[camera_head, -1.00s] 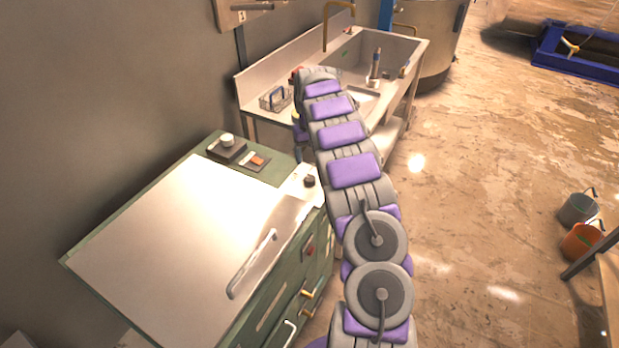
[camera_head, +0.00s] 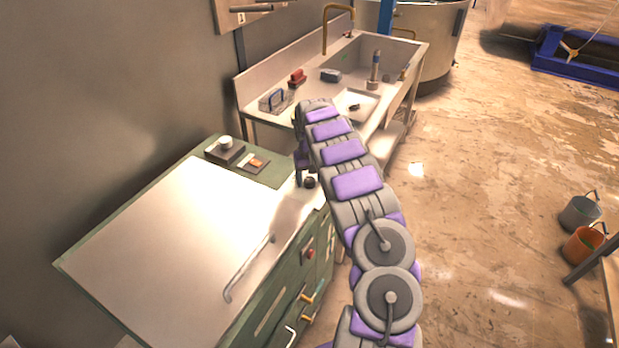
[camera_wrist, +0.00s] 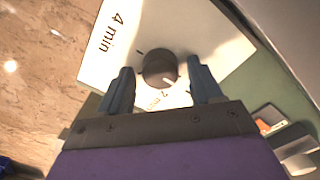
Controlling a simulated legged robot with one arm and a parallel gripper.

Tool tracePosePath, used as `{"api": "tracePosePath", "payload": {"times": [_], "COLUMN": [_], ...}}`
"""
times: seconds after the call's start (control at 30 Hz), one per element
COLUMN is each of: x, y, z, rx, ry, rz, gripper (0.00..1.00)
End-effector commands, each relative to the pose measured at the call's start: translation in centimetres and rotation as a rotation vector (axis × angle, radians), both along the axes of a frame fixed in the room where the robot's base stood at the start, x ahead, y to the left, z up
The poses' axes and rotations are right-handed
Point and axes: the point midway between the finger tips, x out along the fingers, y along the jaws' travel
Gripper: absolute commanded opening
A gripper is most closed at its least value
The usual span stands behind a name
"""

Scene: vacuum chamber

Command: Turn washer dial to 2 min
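The washer dial (camera_wrist: 160,70) is a dark round knob on a white plate, with a light pointer mark toward its lower right. "4 min" is printed at the plate's upper left. A second "min" label (camera_wrist: 158,100) lies below the knob; its number is hard to read. My gripper (camera_wrist: 160,68) is open, with one finger on each side of the knob and visible gaps. Whether the fingertips are level with the knob, I cannot tell. In the head view the dial (camera_head: 309,182) shows on the washer's (camera_head: 175,230) far right corner, just below my gripper (camera_head: 303,170).
A black box with a white knob (camera_head: 225,150) and a small orange switch (camera_head: 256,163) sit on the washer's back edge. A sink bench (camera_head: 345,75) with a wire basket, red block and bottle stands behind. The floor to the right is open, with two buckets (camera_head: 582,225) farther off.

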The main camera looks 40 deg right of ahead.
Motion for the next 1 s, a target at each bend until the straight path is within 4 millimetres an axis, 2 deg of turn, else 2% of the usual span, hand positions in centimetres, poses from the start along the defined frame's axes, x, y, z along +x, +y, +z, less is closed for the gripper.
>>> {"api": "tracePosePath", "payload": {"times": [0.07,0.53,0.77,1.0], "x": [0.0,-0.01,0.03,0.02], "y": [0.0,-0.03,0.03,0.21], "z": [0.0,0.0,0.08,0.23], "rx": [0.0,0.0,-0.001,0.003], "ry": [0.0,0.001,0.0,0.004], "rz": [0.0,0.0,-0.017,-0.123], "gripper": [0.57,0.13,0.13,0.13]}}
